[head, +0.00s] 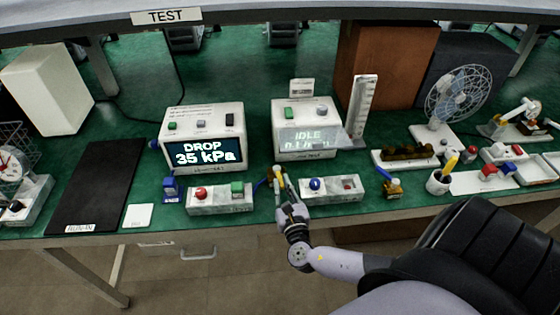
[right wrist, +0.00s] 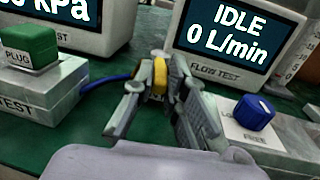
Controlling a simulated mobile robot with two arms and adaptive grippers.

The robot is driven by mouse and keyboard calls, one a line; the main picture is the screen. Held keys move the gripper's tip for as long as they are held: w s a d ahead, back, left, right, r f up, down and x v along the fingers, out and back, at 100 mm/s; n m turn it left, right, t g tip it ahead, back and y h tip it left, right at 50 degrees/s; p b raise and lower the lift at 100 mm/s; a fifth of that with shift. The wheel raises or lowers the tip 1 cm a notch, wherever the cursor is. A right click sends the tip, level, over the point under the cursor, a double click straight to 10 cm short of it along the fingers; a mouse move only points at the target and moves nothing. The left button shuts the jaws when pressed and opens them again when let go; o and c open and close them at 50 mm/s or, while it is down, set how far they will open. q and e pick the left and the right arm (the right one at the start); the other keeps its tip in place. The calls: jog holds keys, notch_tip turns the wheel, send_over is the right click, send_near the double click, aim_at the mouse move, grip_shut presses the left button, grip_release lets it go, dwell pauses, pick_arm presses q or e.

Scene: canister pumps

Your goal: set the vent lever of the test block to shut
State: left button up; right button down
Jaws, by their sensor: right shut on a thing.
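The test block (head: 221,205) is a pale block on the bench with a red knob (head: 200,193) at its left and a green plug (head: 237,188) at its right. Its right end, marked TEST, with the green plug shows in the right wrist view (right wrist: 35,98). I cannot tell which part is the vent lever or how it is set. My right gripper (head: 277,174) is just right of the block, shut on a small yellow fitting (right wrist: 160,76). A blue hose (right wrist: 108,80) runs from near the fitting towards the test block. My left gripper is not in view.
A display (head: 205,152) behind the block reads DROP 35 kPa. Another (head: 308,137) reads IDLE, 0 L/min. A second block (head: 335,191) with a blue knob (right wrist: 254,112) stands close to the right of my gripper. A blue-labelled item (head: 170,188) stands left of the test block.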

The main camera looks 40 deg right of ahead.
dwell(0.4)
jog(key=c, duration=1.6)
grip_release()
jog(key=v, duration=1.2)
jog(key=shift+c, duration=0.5)
